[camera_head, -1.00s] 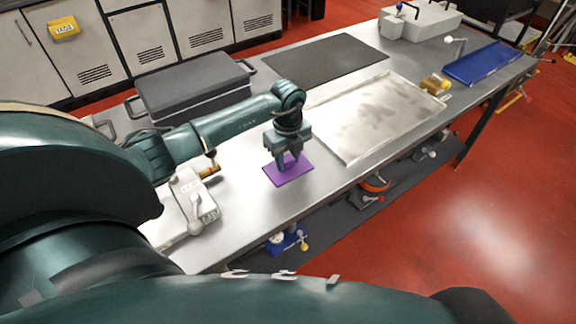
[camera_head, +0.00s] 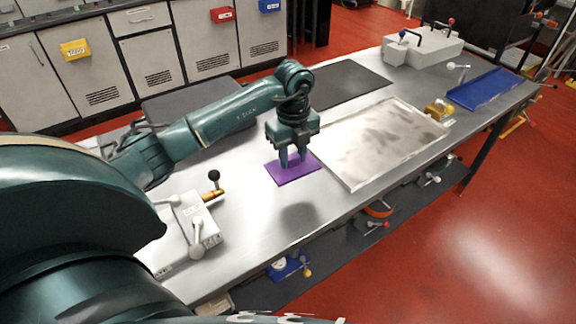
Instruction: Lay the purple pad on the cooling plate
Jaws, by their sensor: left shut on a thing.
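The purple pad (camera_head: 305,172) is a thin flat square, roughly level. My left gripper (camera_head: 292,165) points down and is shut on it, with the fingers on the pad's upper middle. A dark shadow on the bench below suggests the pad is held above the table top. The cooling plate (camera_head: 385,142) seems to be the wide silver, smudged panel with a raised light rim, lying on the bench to the right of the pad. Nothing lies on it. My right gripper is out of the picture.
A dark mat (camera_head: 345,84) lies behind the plate. A small brass block (camera_head: 438,109) and a blue tray (camera_head: 487,89) are to its right. A grey case (camera_head: 185,104) stands behind my left arm. A white device with a knobbed lever (camera_head: 190,218) is front left.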

